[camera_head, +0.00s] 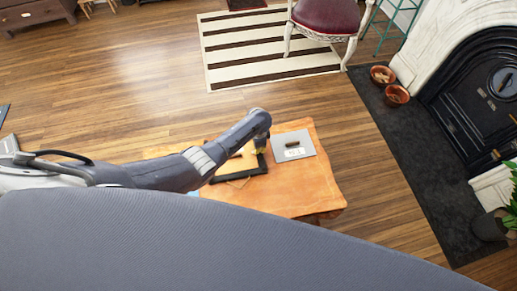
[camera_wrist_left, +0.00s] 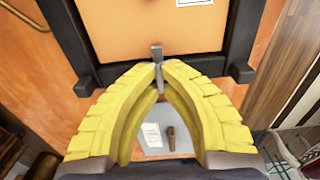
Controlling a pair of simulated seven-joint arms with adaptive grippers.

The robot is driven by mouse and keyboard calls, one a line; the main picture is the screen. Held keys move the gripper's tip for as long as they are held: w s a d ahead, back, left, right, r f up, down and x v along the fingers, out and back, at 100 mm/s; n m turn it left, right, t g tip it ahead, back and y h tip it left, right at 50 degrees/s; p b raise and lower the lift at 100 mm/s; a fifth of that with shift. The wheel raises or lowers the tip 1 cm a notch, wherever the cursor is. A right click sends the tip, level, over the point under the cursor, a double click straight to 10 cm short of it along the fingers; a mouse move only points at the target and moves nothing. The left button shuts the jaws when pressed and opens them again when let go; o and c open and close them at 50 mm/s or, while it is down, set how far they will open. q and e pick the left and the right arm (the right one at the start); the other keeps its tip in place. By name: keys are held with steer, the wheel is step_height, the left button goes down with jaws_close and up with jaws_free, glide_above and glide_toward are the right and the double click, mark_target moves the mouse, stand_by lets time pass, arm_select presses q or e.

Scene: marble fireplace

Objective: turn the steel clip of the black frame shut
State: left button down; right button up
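The black frame (camera_head: 243,174) lies on the wooden table, partly hidden by my left arm in the head view. In the left wrist view the black frame (camera_wrist_left: 212,64) surrounds an orange-tan back panel (camera_wrist_left: 130,22). The steel clip (camera_wrist_left: 156,50) is a small, narrow grey piece at the frame's near bar, with its upper end over the panel's edge. My left gripper (camera_wrist_left: 159,69) has yellow fingers whose tips come together with the clip between them; it also shows small in the head view (camera_head: 259,144). The right gripper is not in view.
The orange-brown table (camera_head: 285,198) also bears a grey board (camera_head: 307,139) with a dark object and a white label on it, right of the frame. A chair (camera_head: 328,16), terracotta pots (camera_head: 396,95) and a fireplace stand beyond. The table's right front is clear.

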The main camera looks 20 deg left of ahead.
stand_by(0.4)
arm_select(q)
steer(key=c, duration=1.6)
jaws_free()
steer(key=shift+r, duration=6)
